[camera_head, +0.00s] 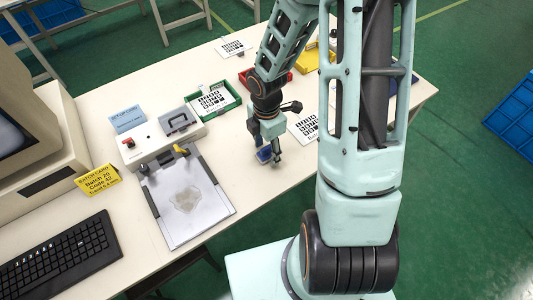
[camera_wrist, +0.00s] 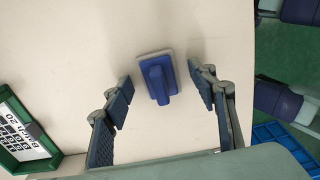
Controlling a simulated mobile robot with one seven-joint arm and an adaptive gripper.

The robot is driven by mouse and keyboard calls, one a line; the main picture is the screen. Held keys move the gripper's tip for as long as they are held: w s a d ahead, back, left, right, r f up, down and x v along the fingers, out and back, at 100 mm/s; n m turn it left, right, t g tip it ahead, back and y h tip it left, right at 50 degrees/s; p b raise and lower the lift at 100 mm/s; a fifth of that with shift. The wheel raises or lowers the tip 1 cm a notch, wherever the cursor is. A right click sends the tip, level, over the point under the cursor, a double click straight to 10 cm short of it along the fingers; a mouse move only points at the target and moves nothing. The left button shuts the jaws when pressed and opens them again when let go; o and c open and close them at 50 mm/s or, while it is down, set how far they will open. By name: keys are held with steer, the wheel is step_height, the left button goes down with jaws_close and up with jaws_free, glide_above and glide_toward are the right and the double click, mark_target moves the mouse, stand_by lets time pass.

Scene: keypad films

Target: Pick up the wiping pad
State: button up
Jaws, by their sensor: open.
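The wiping pad (camera_wrist: 157,79) lies on the table, a blue block with a raised blue handle and a pale grey base. In the wrist view it sits between the fingertips of my gripper (camera_wrist: 160,91), with a gap on each side. My gripper is open and empty. In the head view my gripper (camera_head: 270,155) points down over the pad (camera_head: 264,154), which shows as a small blue patch partly hidden by the fingers.
A green tray (camera_head: 232,91) of keypad films stands left of the gripper, with a red tray (camera_head: 243,79) behind. A film sheet (camera_head: 297,128) lies to the right. A clamp-topped board (camera_head: 222,211), a machine and a keyboard (camera_head: 62,262) occupy the left. The table's front edge is near.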

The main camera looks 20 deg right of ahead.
steer(key=c, duration=1.2)
steer(key=shift+r, duration=0.2)
steer(key=shift+c, duration=0.2)
